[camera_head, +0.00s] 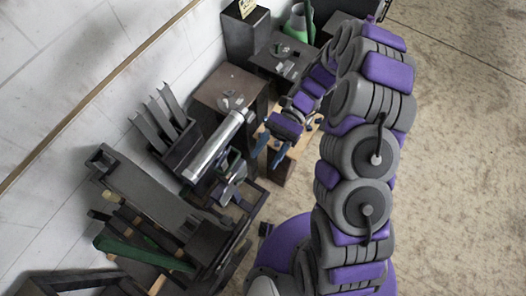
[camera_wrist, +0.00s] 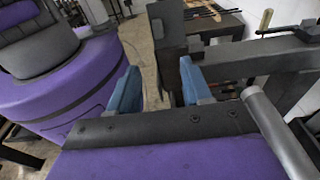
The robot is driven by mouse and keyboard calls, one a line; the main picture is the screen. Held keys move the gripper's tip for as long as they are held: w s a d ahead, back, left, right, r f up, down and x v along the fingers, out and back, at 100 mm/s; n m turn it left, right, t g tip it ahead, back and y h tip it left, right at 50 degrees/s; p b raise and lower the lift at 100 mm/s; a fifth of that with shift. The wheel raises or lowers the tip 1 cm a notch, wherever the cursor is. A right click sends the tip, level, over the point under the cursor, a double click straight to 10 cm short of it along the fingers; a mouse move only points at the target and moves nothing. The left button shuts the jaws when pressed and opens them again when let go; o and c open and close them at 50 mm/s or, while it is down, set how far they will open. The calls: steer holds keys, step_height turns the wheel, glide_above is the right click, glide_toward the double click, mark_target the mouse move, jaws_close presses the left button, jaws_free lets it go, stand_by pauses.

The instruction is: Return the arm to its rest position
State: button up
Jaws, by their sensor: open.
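My gripper (camera_head: 269,152) is at the end of my purple and grey arm (camera_head: 365,150), which arches up and over from my base. Its two blue fingers are spread apart and point down and to the left in the head view. In the wrist view my gripper (camera_wrist: 160,88) is open, with nothing held between the fingers. A wooden bench or block (camera_head: 292,147) is just below and beside it in the head view. Whether the fingers touch it cannot be told.
A silver cylinder (camera_head: 213,146) lies left of my gripper and shows close on the right in the wrist view (camera_wrist: 277,132). Dark boxes (camera_head: 245,35) and a brown-topped cabinet (camera_head: 228,88) line the white wall. The concrete floor (camera_head: 455,150) on the right is clear.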

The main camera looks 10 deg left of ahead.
steer(key=shift+w, duration=0.1)
stand_by(0.6)
steer(key=s+d+r+n+t+h+b, duration=0.1)
steer(key=s+d+n+t+h+b, duration=0.1)
steer(key=s+d+t+b, duration=0.4)
steer(key=s+d+r+n+t+h+b, duration=0.1)
steer(key=s+d+t+h+b, duration=0.3)
steer(key=d, duration=0.8)
steer(key=s+n+t+b, duration=0.1)
steer(key=s+t+b, duration=0.1)
steer(key=t, duration=0.1)
steer(key=shift+d+r+t, duration=0.15)
steer(key=shift+d+t, duration=0.05)
steer(key=shift+t, duration=0.1)
